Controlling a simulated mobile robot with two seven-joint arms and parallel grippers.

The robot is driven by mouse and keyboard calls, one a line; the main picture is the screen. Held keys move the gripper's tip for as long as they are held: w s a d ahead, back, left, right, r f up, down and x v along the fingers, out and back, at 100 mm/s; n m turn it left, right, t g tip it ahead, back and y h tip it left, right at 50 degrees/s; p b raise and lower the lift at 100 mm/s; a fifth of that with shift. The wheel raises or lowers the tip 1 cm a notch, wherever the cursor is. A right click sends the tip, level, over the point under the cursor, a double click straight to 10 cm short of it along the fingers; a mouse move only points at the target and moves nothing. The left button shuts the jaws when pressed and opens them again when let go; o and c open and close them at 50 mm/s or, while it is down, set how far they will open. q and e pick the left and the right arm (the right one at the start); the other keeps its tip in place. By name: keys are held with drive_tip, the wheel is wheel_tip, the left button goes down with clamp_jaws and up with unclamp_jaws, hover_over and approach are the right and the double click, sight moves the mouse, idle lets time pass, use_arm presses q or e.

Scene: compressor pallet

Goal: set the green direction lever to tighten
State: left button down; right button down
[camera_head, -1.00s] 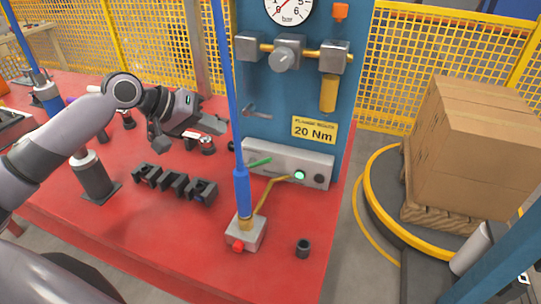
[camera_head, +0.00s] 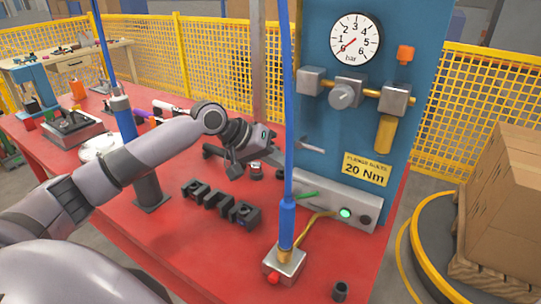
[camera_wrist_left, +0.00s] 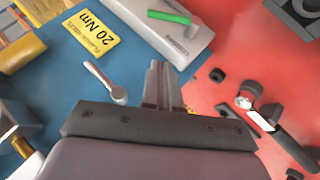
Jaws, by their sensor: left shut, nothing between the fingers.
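The green direction lever (camera_head: 307,195) sits on a grey control box (camera_head: 360,208) at the foot of the blue panel. It also shows at the top of the left wrist view (camera_wrist_left: 170,17), lying nearly flat along the box. My left gripper (camera_head: 278,158) is beside the panel, up and left of the lever in the head view. Its fingers (camera_wrist_left: 162,82) are shut and empty, pointing toward the box and apart from the lever. No tighten marking is readable. My right gripper is out of view.
A blue vertical tool (camera_head: 287,218) with a brass end stands on a grey block in front of the box. A silver handle (camera_wrist_left: 105,82) projects from the panel near my fingers. Black V-shaped blocks (camera_head: 220,205) lie on the red table (camera_head: 200,262). A green lamp (camera_head: 345,213) is lit.

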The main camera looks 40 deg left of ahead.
sight(293, 195)
use_arm(q)
drive_tip(key=x, duration=0.5)
drive_tip(key=shift+d+f, duration=0.2)
drive_tip(key=shift+d, duration=0.05)
drive_tip(key=shift+s+d+f, duration=0.25)
drive_tip(key=shift+d+f, duration=0.35)
drive_tip(key=shift+f, duration=0.3)
drive_tip(key=shift+d+f, duration=0.35)
drive_tip(key=shift+f, duration=0.1)
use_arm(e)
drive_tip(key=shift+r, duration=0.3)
